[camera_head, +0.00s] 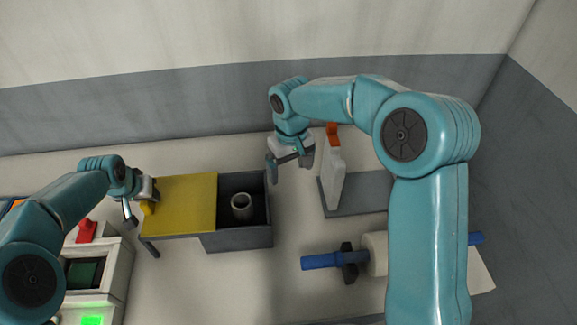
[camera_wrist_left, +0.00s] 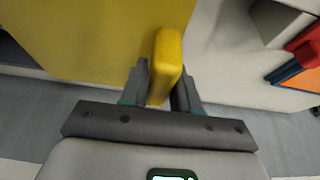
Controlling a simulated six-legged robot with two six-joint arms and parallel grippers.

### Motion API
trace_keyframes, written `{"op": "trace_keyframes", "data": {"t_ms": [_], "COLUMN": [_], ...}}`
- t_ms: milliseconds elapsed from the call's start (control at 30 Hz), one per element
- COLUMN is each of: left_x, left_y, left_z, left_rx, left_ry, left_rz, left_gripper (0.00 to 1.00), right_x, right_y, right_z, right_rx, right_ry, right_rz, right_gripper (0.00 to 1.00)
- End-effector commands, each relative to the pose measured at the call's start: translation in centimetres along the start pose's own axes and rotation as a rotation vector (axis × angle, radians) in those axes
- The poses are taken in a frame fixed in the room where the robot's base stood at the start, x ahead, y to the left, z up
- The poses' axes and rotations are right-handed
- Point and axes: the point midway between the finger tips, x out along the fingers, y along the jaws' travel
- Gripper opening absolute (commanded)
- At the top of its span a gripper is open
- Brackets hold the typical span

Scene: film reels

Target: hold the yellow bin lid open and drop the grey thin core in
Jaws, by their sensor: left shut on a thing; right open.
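The dark grey bin (camera_head: 240,240) stands in the middle of the head view, its right part open at the top. The flat yellow lid (camera_head: 185,203) lies over its left side and reaches past it. My left gripper (camera_head: 141,207) is shut on the lid's yellow handle; in the left wrist view the handle (camera_wrist_left: 165,62) sits between both fingers. The grey thin core (camera_head: 241,206), a short hollow tube, stands roughly upright inside the open part of the bin. My right gripper (camera_head: 288,165) is open and empty, near the bin's back right corner.
A grey stand with a white upright plate (camera_head: 333,180) and orange top is right of the bin. A blue rod (camera_head: 322,261) carrying a pale roll lies in front right. A machine with a red knob (camera_head: 87,230) and green light stands front left.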

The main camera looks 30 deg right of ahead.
Motion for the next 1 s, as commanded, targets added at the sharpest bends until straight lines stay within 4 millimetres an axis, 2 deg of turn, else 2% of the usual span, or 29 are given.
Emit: {"op": "trace_keyframes", "data": {"t_ms": [1000], "left_x": [-0.1], "left_y": [3.3], "left_z": [-0.2], "left_rx": [-0.001], "left_ry": [0.006], "left_rz": [-0.001], "left_gripper": [0.0], "right_x": [1.7], "right_y": [0.0], "right_z": [0.0], "right_rx": [0.0], "right_ry": [0.0], "right_rz": [0.0], "right_gripper": [0.92]}}
